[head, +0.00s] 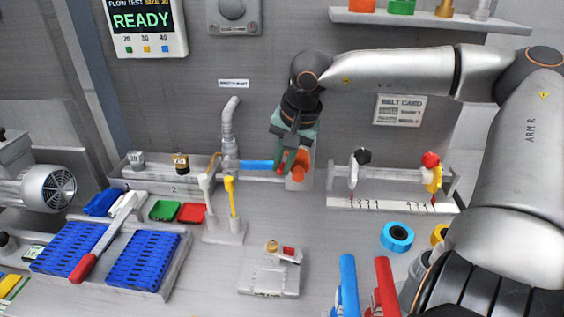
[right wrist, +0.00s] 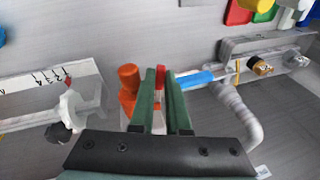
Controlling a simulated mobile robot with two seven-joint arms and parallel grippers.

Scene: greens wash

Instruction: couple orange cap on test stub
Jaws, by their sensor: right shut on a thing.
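My right gripper (head: 284,170) points down at the blue pipe stub (head: 257,165), near the stub's right end. Its green fingers show in the right wrist view (right wrist: 161,72), shut on a narrow red part (right wrist: 161,78). The orange cap (head: 299,166) is just right of the fingers in the head view. In the right wrist view the orange cap (right wrist: 128,95) stands left of the fingers, opposite the blue stub (right wrist: 194,79). The fingers hide the join between cap and stub, so I cannot tell whether they touch. My left gripper is not in view.
A grey vertical pipe (head: 228,140) stands left of the stub. A white pipe with red and black knobs (head: 390,175) is at the right. A shelf (head: 430,20) above bears several coloured fittings. Blue trays (head: 142,262) lie at lower left. The front middle has some bare surface.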

